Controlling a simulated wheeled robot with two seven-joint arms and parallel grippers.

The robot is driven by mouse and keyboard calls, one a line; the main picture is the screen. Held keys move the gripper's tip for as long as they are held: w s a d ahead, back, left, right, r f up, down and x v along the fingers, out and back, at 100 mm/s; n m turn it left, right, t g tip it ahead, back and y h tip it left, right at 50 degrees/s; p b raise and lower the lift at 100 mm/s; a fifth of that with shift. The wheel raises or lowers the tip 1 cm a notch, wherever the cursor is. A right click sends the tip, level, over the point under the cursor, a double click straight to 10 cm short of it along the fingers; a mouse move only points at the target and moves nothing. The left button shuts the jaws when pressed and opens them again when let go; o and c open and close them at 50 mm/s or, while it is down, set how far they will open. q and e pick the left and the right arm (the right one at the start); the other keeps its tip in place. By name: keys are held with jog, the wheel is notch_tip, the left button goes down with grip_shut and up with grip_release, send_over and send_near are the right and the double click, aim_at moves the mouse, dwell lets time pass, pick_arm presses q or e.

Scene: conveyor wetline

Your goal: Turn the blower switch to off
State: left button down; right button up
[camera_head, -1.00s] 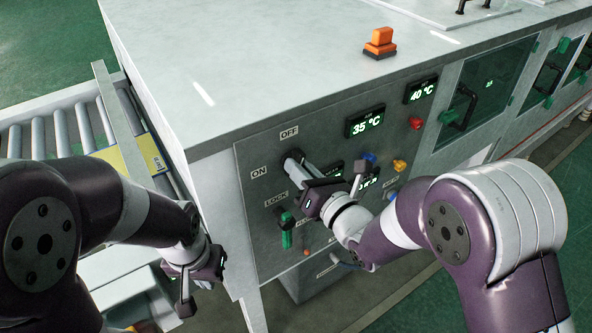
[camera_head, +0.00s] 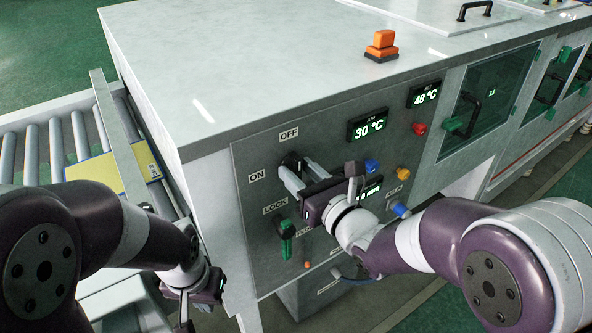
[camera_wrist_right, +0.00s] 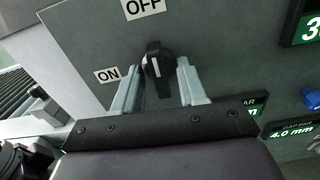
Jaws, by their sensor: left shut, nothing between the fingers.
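The blower switch is a black rotary knob (camera_head: 292,160) on the grey control panel, between the ON label (camera_head: 257,175) and the OFF label (camera_head: 289,134). In the right wrist view the knob (camera_wrist_right: 155,68) has a white line that stands nearly upright, its top leaning slightly left, roughly toward OFF (camera_wrist_right: 145,8). My right gripper (camera_head: 302,173) is open, with one finger on each side of the knob. In the wrist view gaps show between knob and fingers (camera_wrist_right: 158,88). My left gripper (camera_head: 186,312) is shut and empty, low in front of the machine's left corner.
Below the knob is a green LOCK handle (camera_head: 286,238). A roller conveyor (camera_head: 55,150) runs at left.

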jog(key=shift+s, duration=0.1)
jog(key=v, duration=0.7)
dwell(0.4)
